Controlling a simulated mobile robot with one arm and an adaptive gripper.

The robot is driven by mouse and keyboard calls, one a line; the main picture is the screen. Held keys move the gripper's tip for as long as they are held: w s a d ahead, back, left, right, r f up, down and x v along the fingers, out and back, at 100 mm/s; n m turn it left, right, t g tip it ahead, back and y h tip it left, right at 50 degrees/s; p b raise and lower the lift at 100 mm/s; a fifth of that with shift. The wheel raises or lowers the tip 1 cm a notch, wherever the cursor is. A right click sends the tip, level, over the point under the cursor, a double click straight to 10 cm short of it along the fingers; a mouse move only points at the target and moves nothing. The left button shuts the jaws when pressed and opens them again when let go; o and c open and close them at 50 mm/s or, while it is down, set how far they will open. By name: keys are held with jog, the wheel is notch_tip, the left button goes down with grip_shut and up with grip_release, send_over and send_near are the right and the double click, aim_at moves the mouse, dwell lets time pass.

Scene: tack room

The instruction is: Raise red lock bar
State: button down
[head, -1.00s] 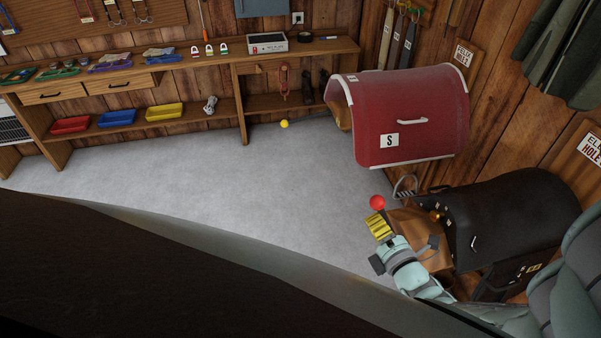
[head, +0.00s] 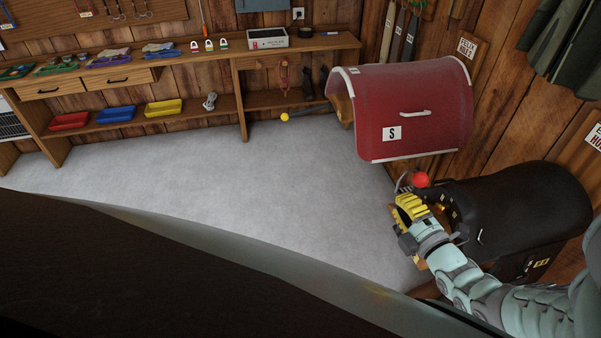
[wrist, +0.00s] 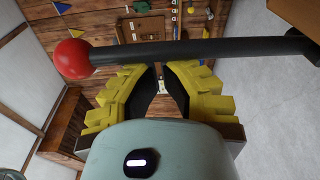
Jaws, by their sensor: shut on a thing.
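The red lock bar is a dark rod (wrist: 220,48) with a red ball at its left end (wrist: 74,59) in the wrist view. It runs across the tips of my gripper (wrist: 160,72), whose yellow fingers are shut on it. In the head view the red ball (head: 421,180) shows just above and right of my gripper (head: 408,207). My gripper is in front of the black barrel-shaped rack (head: 535,205) at the right. In the head view, most of the rod is hidden by my gripper.
A red saddle rack marked S (head: 435,110) stands above and behind my gripper. A bar with a yellow ball (head: 284,117) is near the bench (head: 245,130). Coloured trays (head: 117,115) sit on the lower shelf. The grey floor (head: 260,190) left of my gripper is clear.

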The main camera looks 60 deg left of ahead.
dwell(0.6)
jog(key=s+d, duration=0.5)
jog(key=d, duration=0.2)
jog(key=shift+s+d, duration=0.25)
jog(key=shift+s, duration=0.15)
jog(key=shift+f, duration=0.1)
dwell(0.6)
